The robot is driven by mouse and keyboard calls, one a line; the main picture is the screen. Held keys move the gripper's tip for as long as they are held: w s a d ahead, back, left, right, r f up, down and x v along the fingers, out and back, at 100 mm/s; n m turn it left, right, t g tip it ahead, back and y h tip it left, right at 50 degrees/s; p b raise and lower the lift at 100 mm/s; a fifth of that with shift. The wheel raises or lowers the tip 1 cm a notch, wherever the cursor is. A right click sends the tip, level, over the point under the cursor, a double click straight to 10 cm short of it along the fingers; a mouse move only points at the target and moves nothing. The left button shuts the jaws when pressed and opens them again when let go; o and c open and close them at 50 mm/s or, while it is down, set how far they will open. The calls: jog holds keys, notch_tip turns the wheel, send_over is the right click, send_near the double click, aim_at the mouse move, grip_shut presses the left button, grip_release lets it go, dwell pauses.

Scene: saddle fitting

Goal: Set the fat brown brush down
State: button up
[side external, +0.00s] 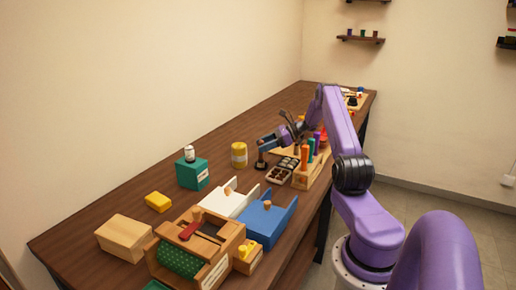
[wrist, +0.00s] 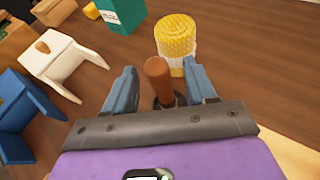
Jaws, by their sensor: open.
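The fat brown brush (wrist: 157,72) stands roughly upright between the two blue fingers of my gripper (wrist: 160,68) in the wrist view. Its brown handle points up, and its dark lower end is partly hidden by my gripper body. The fingers are apart, with a gap on each side of the handle. In the side view my gripper (side external: 266,144) is low over the table, and the brush (side external: 260,158) shows small below it, its dark foot seemingly on the wooden table (side external: 110,215).
A yellow tin (side external: 239,155) stands close by, just beyond the brush in the wrist view. A teal box (side external: 192,173), a white holder (side external: 230,203) and a blue holder (side external: 268,222) are nearby. A dark compartment tray (side external: 282,171) and a rack of coloured handles (side external: 305,175) stand to the right.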

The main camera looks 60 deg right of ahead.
jog(key=shift+v, duration=2.25)
jog(key=w+a+r+n+g, duration=0.25)
jog(key=a+n, duration=0.25)
jog(key=a, duration=0.4)
jog(key=w+a+r+n+g, duration=0.1)
jog(key=w+a+n+g, duration=0.35)
jog(key=a, duration=0.35)
jog(key=s+a+r+n+g+h, duration=0.1)
jog(key=s+a+r+n+g, duration=0.3)
jog(key=a, duration=0.6)
jog(key=s+a+n, duration=0.1)
jog(key=a+n, duration=0.5)
jog(key=a, duration=0.4)
jog(key=s+a+r+n+g+h, duration=0.2)
jog(key=s+a+n+h, duration=0.2)
jog(key=s+a+n, duration=0.65)
jog(key=s+n+t+h, duration=0.2)
jog(key=s+n, duration=0.9)
jog(key=s, duration=0.7)
jog(key=shift+s+a+f, duration=0.4)
jog(key=shift+a, duration=0.05)
